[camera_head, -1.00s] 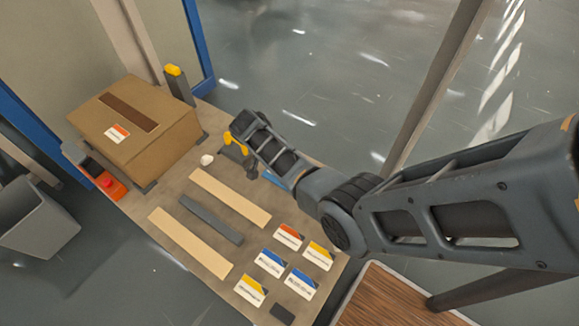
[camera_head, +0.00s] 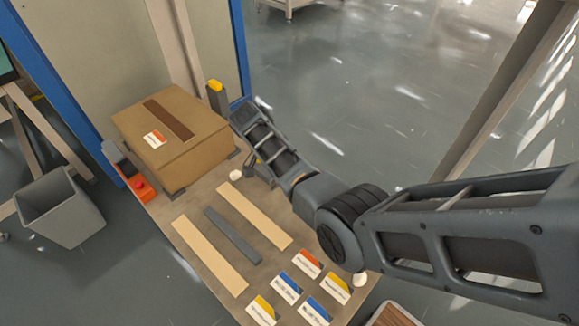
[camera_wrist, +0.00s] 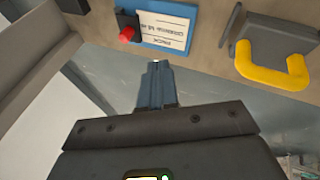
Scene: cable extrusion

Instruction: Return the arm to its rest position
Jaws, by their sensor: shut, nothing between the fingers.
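My arm reaches in from the right in the head view, over the far right side of the workbench (camera_head: 185,205). Its wrist end is near the back edge, and my fingers cannot be made out there. In the wrist view my gripper (camera_wrist: 157,84) is shut with nothing between the fingers. The fingers point toward the bench edge, apart from a blue-bordered label card (camera_wrist: 165,27) and a yellow handle (camera_wrist: 272,72) on a dark block. A red knob (camera_wrist: 126,34) sits left of the card.
A cardboard box (camera_head: 190,150) and a post with a yellow top (camera_head: 215,95) stand at the back left. Pale strips (camera_head: 208,255), a grey strip (camera_head: 232,236) and several label cards (camera_head: 307,262) lie on the bench. A grey bin (camera_head: 62,210) stands on the floor, left.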

